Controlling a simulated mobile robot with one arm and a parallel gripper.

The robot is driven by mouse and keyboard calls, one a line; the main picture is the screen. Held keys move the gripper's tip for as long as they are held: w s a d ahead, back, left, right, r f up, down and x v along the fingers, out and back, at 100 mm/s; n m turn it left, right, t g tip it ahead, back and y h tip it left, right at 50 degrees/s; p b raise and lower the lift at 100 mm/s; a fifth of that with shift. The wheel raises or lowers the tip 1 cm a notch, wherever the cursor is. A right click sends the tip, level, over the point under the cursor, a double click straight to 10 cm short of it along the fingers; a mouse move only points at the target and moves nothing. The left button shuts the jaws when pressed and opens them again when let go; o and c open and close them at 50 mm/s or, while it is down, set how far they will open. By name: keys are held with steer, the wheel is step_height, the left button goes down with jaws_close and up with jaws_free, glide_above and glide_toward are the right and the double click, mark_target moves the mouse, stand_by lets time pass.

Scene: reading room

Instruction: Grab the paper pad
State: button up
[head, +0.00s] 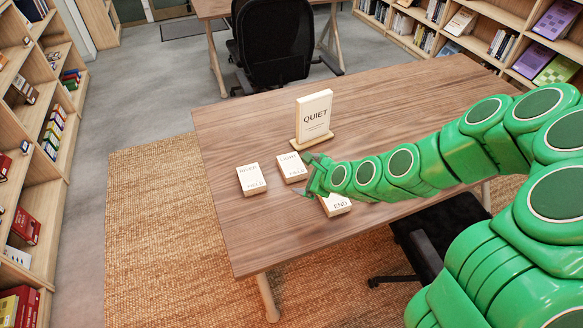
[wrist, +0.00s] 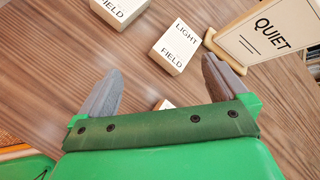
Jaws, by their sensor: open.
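Three small cream blocks, like pads or little books, lie on the wooden table (head: 360,110). One (head: 251,179) at the left reads FIELD on its lower line; its edge shows at the top of the wrist view (wrist: 118,10). One marked LIGHT FIELD (head: 291,166) lies beside it and ahead of my fingers in the wrist view (wrist: 175,48). One marked END (head: 336,205) is partly hidden by my gripper (head: 314,176); I cannot tell which is the paper pad. My gripper is open, its two grey fingers spread with nothing held between them (wrist: 160,68).
A QUIET sign (head: 314,117) stands upright on a wooden base behind the blocks. A black chair (head: 272,45) is beyond the table, another chair (head: 437,232) at its near right. Bookshelves line both sides.

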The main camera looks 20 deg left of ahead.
mark_target(293, 167)
steer(key=w+a+f+m+t, duration=0.1)
steer(key=f+m, duration=0.1)
steer(key=m, duration=0.1)
steer(key=w+a+f+m+t, duration=0.1)
steer(key=f+m, duration=0.1)
steer(key=m, duration=0.1)
steer(key=w+a+f+m+t, duration=0.1)
steer(key=a+f+m, duration=0.1)
steer(key=f+m, duration=0.1)
steer(key=shift+w+f+t+y, duration=0.1)
steer(key=shift+w+t+y, duration=0.1)
steer(key=shift+t+y, duration=0.1)
steer(key=shift+w+f+m+t, duration=0.35)
steer(key=shift+f+m+t, duration=0.25)
steer(key=shift+m, duration=0.4)
steer(key=shift+x, duration=1.4)
steer(key=shift+w+a+f, duration=0.1)
steer(key=shift+w+a, duration=0.3)
steer(key=shift+w, duration=0.2)
steer(key=shift+w+a+f, duration=0.1)
steer(key=shift+w+a, duration=0.3)
steer(key=shift+w, duration=0.2)
steer(key=shift+x, duration=1.15)
steer(key=c, duration=1)
steer(key=shift+o, duration=0.2)
steer(key=shift+r, duration=0.2)
steer(key=shift+w+r, duration=0.1)
steer(key=shift+r, duration=4.85)
